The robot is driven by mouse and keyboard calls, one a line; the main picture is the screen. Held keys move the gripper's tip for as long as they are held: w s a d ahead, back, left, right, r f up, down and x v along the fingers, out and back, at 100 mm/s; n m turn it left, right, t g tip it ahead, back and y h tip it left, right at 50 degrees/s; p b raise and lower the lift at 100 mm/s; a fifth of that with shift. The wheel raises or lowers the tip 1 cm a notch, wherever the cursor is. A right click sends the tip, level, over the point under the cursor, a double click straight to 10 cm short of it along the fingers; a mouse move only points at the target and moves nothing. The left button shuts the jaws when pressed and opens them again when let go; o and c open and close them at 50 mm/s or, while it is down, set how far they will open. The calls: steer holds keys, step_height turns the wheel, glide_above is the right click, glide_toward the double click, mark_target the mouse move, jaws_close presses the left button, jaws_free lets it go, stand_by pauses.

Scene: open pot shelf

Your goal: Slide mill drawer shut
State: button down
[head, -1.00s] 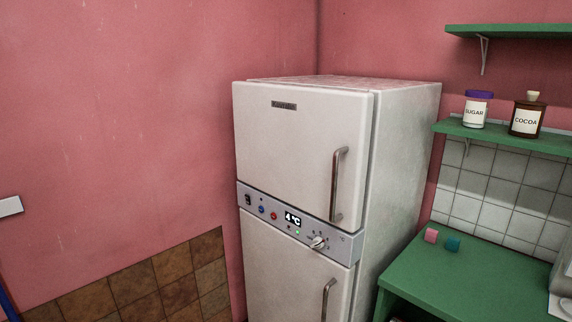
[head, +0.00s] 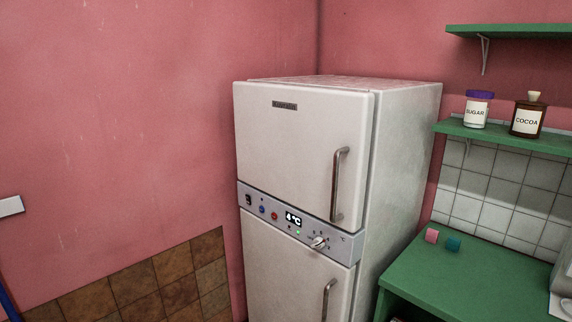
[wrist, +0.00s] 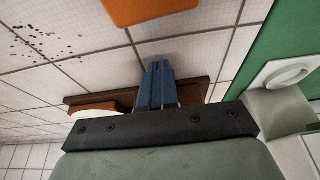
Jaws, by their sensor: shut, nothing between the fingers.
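My gripper (wrist: 157,72) shows in the wrist view, its two blue fingers shut together with nothing between them. A brown wooden piece (wrist: 192,92) lies behind the fingers and sticks out on both sides of them. It may be part of the mill, but the fingers and the gripper body hide much of it, so I cannot tell whether it is the drawer or whether the fingers touch it. No mill and no gripper show in the head view.
In the head view a white fridge (head: 300,150) stands left of a green counter (head: 470,285) with a pink cube (head: 431,236) and a teal cube (head: 453,244). A sugar jar (head: 476,110) and a cocoa jar (head: 527,117) stand on a shelf. An orange object (wrist: 150,10) tops the wrist view.

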steer(key=shift+w+f, duration=0.1)
steer(key=shift+f, duration=0.05)
steer(key=shift+a, duration=0.1)
steer(key=shift+s+a, duration=0.4)
steer(key=shift+s, duration=0.15)
steer(key=shift+d+r, duration=0.1)
steer(key=shift+r, duration=2.55)
